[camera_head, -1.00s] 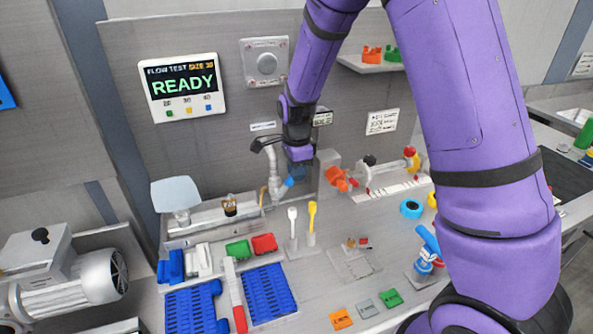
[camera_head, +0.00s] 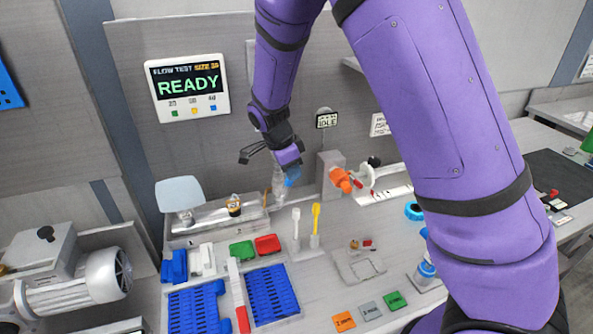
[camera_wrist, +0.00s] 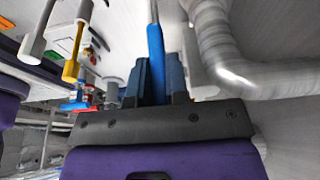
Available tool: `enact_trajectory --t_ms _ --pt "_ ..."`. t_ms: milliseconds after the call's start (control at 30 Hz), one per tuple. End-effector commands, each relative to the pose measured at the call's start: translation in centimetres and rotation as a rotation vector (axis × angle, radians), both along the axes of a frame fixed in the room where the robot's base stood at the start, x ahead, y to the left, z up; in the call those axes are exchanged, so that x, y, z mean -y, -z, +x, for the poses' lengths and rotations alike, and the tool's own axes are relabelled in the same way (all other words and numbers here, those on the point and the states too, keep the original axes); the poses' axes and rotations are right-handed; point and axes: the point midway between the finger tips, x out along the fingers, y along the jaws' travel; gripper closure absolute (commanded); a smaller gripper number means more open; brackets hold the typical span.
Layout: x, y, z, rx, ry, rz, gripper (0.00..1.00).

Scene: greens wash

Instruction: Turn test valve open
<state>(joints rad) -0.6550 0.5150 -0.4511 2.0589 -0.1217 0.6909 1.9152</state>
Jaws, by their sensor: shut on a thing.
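The test valve's narrow blue handle (camera_wrist: 156,50) stands beside a grey bent pipe (camera_wrist: 215,45) in the wrist view. My gripper (camera_wrist: 157,75) is shut on this handle, its two dark fingers on either side of it. In the head view my gripper (camera_head: 290,168) is at the upright pipe (camera_head: 278,182) by the back wall, with blue (camera_head: 292,178) showing at its tip. The valve body is largely hidden by my wrist. The wall display (camera_head: 187,87) reads "FLOW TEST" and "READY".
An orange fitting (camera_head: 341,179) on a grey block stands close to the right of my gripper. White and yellow upright tools (camera_head: 315,225) stand in front. Blue racks (camera_head: 272,293) and red and green bins (camera_head: 267,245) fill the front left.

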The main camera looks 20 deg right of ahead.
Motion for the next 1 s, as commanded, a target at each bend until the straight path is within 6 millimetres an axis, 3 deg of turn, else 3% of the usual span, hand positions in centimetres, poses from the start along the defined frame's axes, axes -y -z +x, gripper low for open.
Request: enact_trajectory --t_ms 533,1000 --pt "-2.5 -0.4 0.0 0.001 -0.002 -0.283 1.00" --pt "-3.2 -0.4 0.1 0.002 -0.001 -0.359 1.00"
